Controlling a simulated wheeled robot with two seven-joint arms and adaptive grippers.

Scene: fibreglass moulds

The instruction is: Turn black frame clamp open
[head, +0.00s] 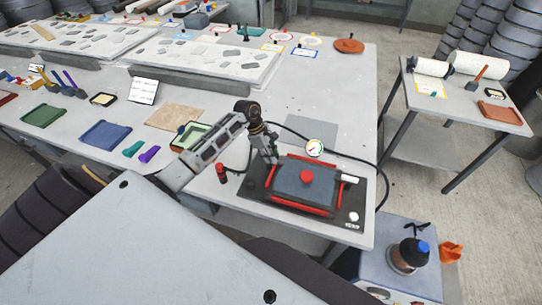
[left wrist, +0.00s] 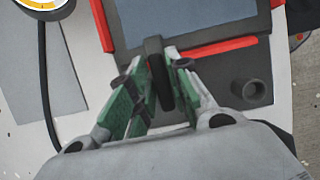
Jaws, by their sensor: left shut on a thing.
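The black frame clamp (left wrist: 155,52) shows in the left wrist view as a dark bar at the edge of a red frame (left wrist: 215,48) around a grey-blue panel (left wrist: 185,15). My left gripper (left wrist: 163,82) has its green-sided fingers on either side of the bar and is shut on it. In the head view my left gripper (head: 270,154) is at the upper left corner of the red frame (head: 292,207), and the clamp is mostly hidden there. The frame lies on a black base plate (head: 345,226). My right gripper is not in view.
A gauge (head: 314,148) stands behind the frame, with a black hose (head: 350,158) running around to the right. A red bottle (head: 221,173) stands left of the plate. The table's right edge is close by.

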